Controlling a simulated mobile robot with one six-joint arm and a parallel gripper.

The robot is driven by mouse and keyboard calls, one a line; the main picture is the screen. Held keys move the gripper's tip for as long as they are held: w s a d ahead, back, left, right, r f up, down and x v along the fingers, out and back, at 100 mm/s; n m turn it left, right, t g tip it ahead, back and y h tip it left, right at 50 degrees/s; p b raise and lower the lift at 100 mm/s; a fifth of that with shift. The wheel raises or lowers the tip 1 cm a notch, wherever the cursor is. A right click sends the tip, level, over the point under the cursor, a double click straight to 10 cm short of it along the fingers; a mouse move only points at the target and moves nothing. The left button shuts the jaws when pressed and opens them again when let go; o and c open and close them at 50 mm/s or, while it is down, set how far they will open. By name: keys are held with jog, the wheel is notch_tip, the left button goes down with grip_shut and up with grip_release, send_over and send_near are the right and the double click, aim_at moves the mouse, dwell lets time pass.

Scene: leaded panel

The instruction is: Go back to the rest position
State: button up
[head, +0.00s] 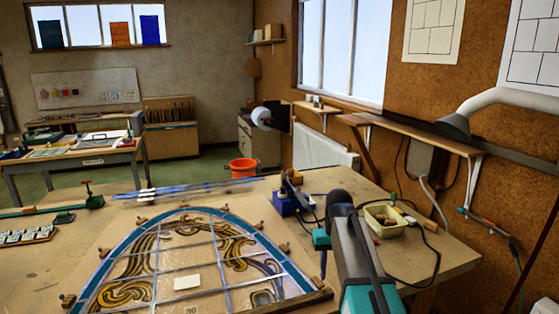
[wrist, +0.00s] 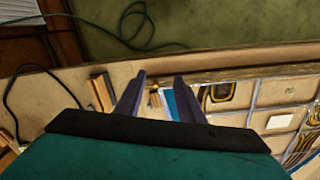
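My gripper (wrist: 159,76) shows in the wrist view with its two dark fingers apart and nothing between them. It is over the wooden edge of the bench, beside the leaded panel. In the head view my arm rises at the right of the panel, and the fingers cannot be made out there. The leaded panel (head: 200,246) lies flat on the bench, arched, with a teal border and brown-gold scrolls. A small pale card or piece (head: 187,282) lies on it. Part of the panel shows at the right of the wrist view (wrist: 262,92).
The wooden bench (head: 405,245) carries a soldering iron stand (head: 290,195), a yellowish tub (head: 385,218) and dark cables at the right. Blue strips (head: 185,190) lie behind the panel. An orange bucket (head: 243,167) stands on the floor beyond.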

jog(key=s+f+g+b, duration=0.25)
jog(key=s+f, duration=0.25)
jog(key=f, duration=0.7)
jog(key=s+f+g+b, duration=0.1)
jog(key=s+f+b, duration=0.3)
jog(key=f, duration=0.8)
jog(key=s+f+g+b, duration=0.1)
jog(key=s+f+b, duration=0.1)
jog(key=s+f, duration=0.7)
jog(key=s+f+g+b, duration=0.1)
jog(key=s+f+b, duration=0.4)
jog(key=s+f, duration=1.9)
notch_tip(320, 180, down, 3)
jog(key=shift+s+d+m, duration=0.15)
jog(key=shift+d+m, duration=0.15)
jog(key=shift+m, duration=0.1)
jog(key=shift+c, duration=0.5)
